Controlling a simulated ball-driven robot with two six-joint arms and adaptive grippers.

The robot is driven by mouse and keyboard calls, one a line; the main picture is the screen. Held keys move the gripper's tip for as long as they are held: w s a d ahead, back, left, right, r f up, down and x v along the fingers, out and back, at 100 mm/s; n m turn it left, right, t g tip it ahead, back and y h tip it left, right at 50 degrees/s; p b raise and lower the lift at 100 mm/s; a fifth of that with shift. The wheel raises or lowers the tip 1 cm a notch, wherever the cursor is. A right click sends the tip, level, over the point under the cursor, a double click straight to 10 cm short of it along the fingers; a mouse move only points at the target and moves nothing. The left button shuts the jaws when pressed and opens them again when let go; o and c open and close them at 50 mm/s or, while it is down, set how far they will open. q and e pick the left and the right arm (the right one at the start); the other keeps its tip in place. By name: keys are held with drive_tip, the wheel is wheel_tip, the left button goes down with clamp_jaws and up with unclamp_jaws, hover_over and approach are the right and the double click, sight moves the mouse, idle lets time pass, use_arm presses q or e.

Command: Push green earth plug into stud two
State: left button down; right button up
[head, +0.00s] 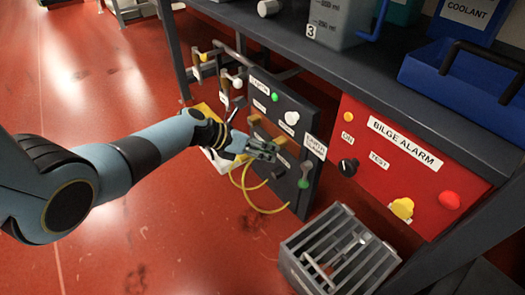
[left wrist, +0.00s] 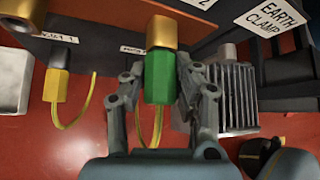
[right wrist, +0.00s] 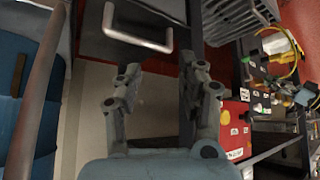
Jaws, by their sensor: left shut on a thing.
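The green earth plug (left wrist: 158,72) stands upright between the two fingers of my left gripper (left wrist: 160,92) in the left wrist view. Its top meets a brass stud (left wrist: 163,32) on the dark panel; I cannot tell how deep it sits. A yellow-green cable (left wrist: 140,122) runs down behind it. In the head view my left gripper (head: 264,150) is at the face of the dark panel (head: 290,108), and the plug is mostly hidden there. My right gripper (right wrist: 158,92) is open and empty in the right wrist view.
An "EARTH CLAMP" label (left wrist: 270,16) is at the right. A red bilge alarm panel (head: 380,190) and a grey slatted crate (head: 318,245) lie right of my left gripper. Red floor is free at left.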

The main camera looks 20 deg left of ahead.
use_arm(q)
drive_tip(key=shift+s+a, duration=0.1)
drive_tip(key=shift+s, duration=0.05)
drive_tip(key=shift+s+a+r+p, duration=0.1)
drive_tip(key=shift+s+a+p, duration=0.15)
drive_tip(key=shift+s+p, duration=0.2)
drive_tip(key=shift+s+a+p, duration=0.2)
drive_tip(key=shift+s+a, duration=0.15)
drive_tip(key=shift+s, duration=0.2)
drive_tip(key=shift+s+a+p, duration=0.2)
drive_tip(key=shift+s+a, duration=0.1)
drive_tip(key=shift+s, duration=0.2)
drive_tip(key=shift+p, duration=0.35)
idle(0.9)
drive_tip(key=shift+w+d+b, duration=0.25)
drive_tip(key=shift+w+d, duration=0.3)
drive_tip(key=shift+w, duration=0.3)
drive_tip(key=shift+w+d+b, duration=0.25)
drive_tip(key=shift+w+d, duration=0.25)
drive_tip(key=shift+w, duration=0.35)
drive_tip(key=c, duration=0.9)
unclamp_jaws()
